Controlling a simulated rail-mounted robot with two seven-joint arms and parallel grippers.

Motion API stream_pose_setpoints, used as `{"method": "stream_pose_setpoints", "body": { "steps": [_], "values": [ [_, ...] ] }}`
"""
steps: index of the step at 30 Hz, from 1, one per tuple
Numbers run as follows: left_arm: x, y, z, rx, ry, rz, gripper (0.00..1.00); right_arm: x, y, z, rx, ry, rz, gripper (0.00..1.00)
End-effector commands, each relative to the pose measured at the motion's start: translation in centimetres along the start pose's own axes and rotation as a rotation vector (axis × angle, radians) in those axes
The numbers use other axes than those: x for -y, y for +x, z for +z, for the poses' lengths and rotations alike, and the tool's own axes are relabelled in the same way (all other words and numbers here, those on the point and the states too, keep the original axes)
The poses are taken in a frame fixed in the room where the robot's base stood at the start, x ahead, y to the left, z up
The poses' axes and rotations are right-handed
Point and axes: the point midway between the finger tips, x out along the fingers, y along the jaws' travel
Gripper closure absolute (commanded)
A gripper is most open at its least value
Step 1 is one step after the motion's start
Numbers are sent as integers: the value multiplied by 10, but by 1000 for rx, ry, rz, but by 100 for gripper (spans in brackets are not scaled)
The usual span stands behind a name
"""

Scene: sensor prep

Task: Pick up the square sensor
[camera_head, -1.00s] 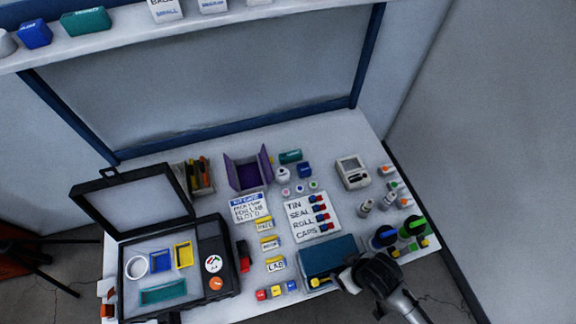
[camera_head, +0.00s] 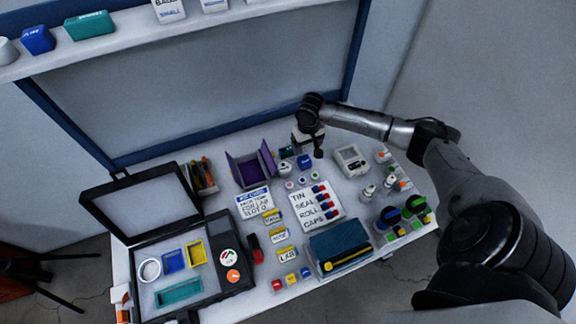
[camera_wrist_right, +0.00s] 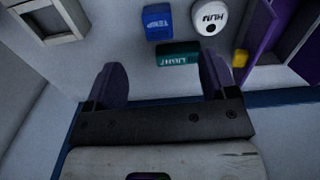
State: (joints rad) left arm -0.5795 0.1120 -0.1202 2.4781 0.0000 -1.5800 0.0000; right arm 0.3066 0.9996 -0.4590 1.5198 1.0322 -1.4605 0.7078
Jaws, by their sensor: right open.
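The square sensor looks to be the blue block marked TEMP (camera_wrist_right: 158,22), at the top middle of the right wrist view. In the head view the blue block (camera_head: 304,161) lies on the bench just below my right gripper (camera_head: 309,150). In the right wrist view my right gripper (camera_wrist_right: 162,78) is open and empty. A long teal LIGHT sensor (camera_wrist_right: 178,54) lies nearer the fingertips than the blue block, and a round white HUM sensor (camera_wrist_right: 210,17) is beside it. My left gripper is not in view.
A purple folding holder (camera_head: 250,168) stands left of the sensors, and a white device (camera_head: 351,160) stands to their right. An open black case (camera_head: 246,288) with coloured frames sits at the front left. Labels, a caps card (camera_head: 310,207) and small bottles crowd the front.

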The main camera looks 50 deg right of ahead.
Motion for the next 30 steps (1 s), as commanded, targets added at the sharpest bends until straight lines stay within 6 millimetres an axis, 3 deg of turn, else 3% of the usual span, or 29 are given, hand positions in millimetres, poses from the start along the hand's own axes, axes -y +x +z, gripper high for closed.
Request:
{"method": "stream_pose_setpoints", "body": {
  "steps": [4,15,30],
  "values": [
    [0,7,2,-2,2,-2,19,-11,6,-10,1,48,1,21],
    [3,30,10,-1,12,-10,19,-11,65,-10,0,49,0,21],
    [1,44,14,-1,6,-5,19,-11,93,-12,-1,47,0,21]
  ]
}}
